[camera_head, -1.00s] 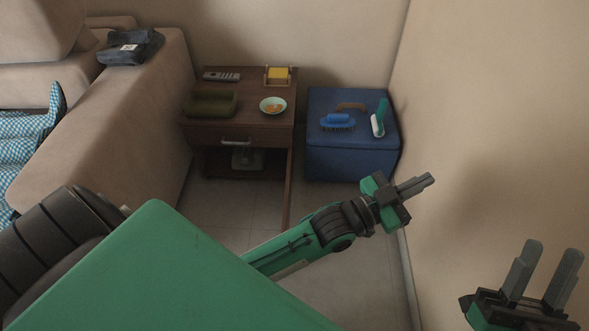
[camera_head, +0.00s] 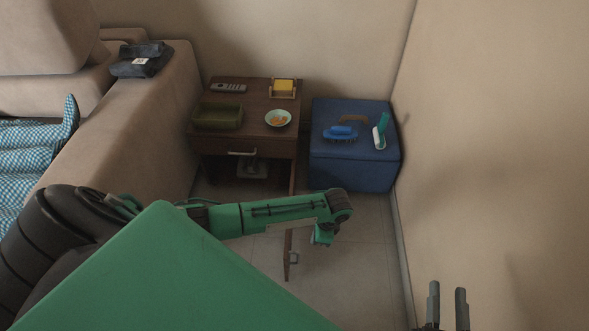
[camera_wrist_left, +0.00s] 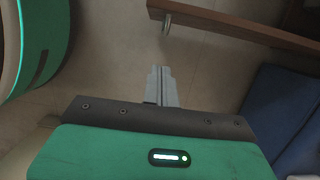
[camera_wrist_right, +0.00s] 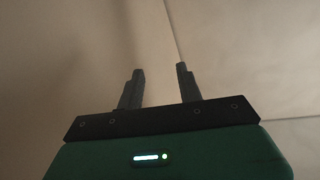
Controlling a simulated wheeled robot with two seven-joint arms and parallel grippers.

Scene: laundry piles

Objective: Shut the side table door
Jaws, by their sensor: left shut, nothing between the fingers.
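The brown wooden side table (camera_head: 196,140) stands beside the sofa. Its door (camera_head: 287,262) is swung open toward me and shows nearly edge-on, with a small metal handle (camera_head: 294,258) near its free end. My arm hides the door's middle. In the left wrist view the door (camera_wrist_left: 240,30) runs across the top right, its handle (camera_wrist_left: 167,23) ahead of my fingertips. My left gripper (camera_wrist_left: 162,70) is shut, empty and apart from the door; in the head view it points down, mostly hidden. My right gripper (camera_head: 448,290) is open and empty near the right wall; its fingers (camera_wrist_right: 160,72) are apart.
A blue box (camera_head: 340,178) with brushes on top stands right of the table. The tabletop holds a green tray (camera_head: 218,116), a bowl (camera_head: 278,118), a remote (camera_head: 228,87) and a yellow item (camera_head: 285,86). The sofa (camera_head: 140,130) is left. Floor between door and right wall is clear.

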